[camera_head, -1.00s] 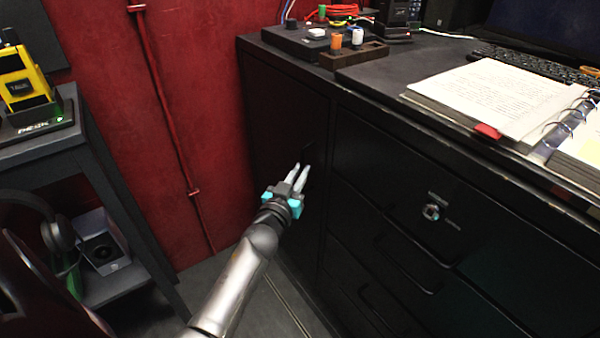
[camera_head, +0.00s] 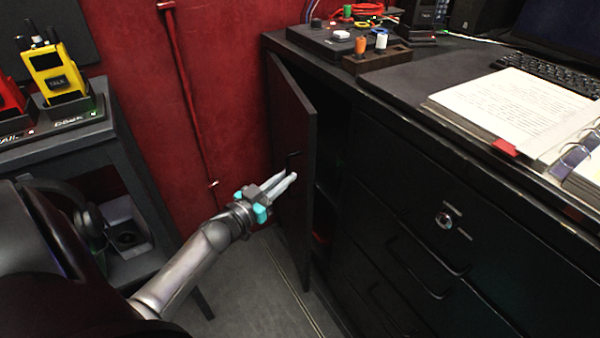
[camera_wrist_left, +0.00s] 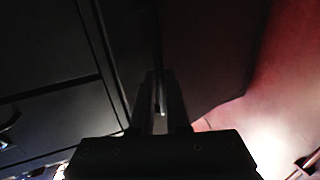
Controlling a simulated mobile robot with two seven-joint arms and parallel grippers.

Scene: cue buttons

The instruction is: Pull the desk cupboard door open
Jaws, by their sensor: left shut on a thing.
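The black desk cupboard door (camera_head: 309,190) stands partly open, swung out from the desk on its left edge, and the dark inside of the cupboard (camera_head: 328,170) shows behind it. A small dark handle (camera_head: 293,157) is on the door's outer face. My left gripper (camera_head: 291,178) is at this face by the handle, with its fingers shut on the handle. In the left wrist view the fingers (camera_wrist_left: 160,105) reach up to the dark door panel (camera_wrist_left: 210,45); the grip itself is dark and hard to make out. My right gripper is not in view.
Desk drawers with handles (camera_head: 420,270) and a lock (camera_head: 444,220) are right of the cupboard. A side table (camera_head: 70,150) with radios stands at the left. Bare floor (camera_head: 250,285) lies below the door. A red wall (camera_head: 225,80) is behind.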

